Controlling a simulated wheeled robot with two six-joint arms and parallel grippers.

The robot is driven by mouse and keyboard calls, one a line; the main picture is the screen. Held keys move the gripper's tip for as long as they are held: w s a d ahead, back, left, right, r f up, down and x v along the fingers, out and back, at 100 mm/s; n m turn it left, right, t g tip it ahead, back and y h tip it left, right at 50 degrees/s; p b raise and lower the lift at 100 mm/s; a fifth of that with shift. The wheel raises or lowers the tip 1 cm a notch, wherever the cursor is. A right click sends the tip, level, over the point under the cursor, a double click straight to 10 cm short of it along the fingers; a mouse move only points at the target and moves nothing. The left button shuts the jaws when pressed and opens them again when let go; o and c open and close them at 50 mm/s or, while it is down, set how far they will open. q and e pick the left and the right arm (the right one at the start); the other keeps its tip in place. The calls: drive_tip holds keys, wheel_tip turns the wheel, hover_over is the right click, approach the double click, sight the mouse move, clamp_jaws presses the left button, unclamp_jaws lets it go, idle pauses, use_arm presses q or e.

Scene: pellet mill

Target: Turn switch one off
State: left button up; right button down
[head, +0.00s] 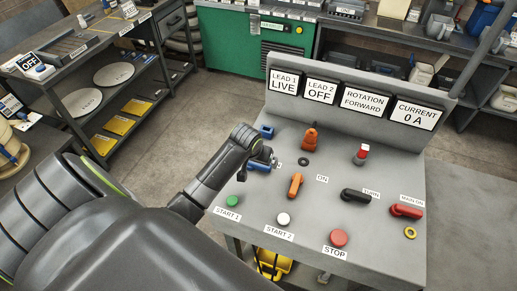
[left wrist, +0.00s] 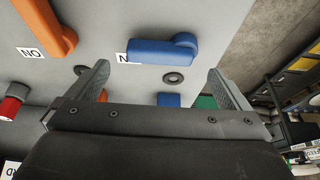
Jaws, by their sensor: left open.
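A blue switch handle (head: 259,167) sits at the left of the grey console, partly hidden by my left gripper (head: 264,156). In the left wrist view the blue handle (left wrist: 160,50) lies crosswise just beyond the fingertips, its ON label partly covered. My left gripper (left wrist: 158,70) is open, and nothing is visibly held between its fingers. An orange switch handle (head: 296,185) stands to the right by an ON label; it also shows in the left wrist view (left wrist: 50,30). The LEAD 1 display (head: 283,82) reads LIVE and the LEAD 2 display (head: 320,91) reads OFF.
An orange plug (head: 310,138) and a red-topped part (head: 361,154) stand behind the switches. A green button (head: 232,202), white button (head: 283,218), red stop button (head: 339,237), black handle (head: 356,196) and red handle (head: 406,211) are nearer. The current display (head: 415,113) reads 0 A.

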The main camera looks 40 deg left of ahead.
sight(258, 165)
use_arm(q)
drive_tip(key=shift+p+x, duration=0.3)
drive_tip(key=shift+x, duration=1.8)
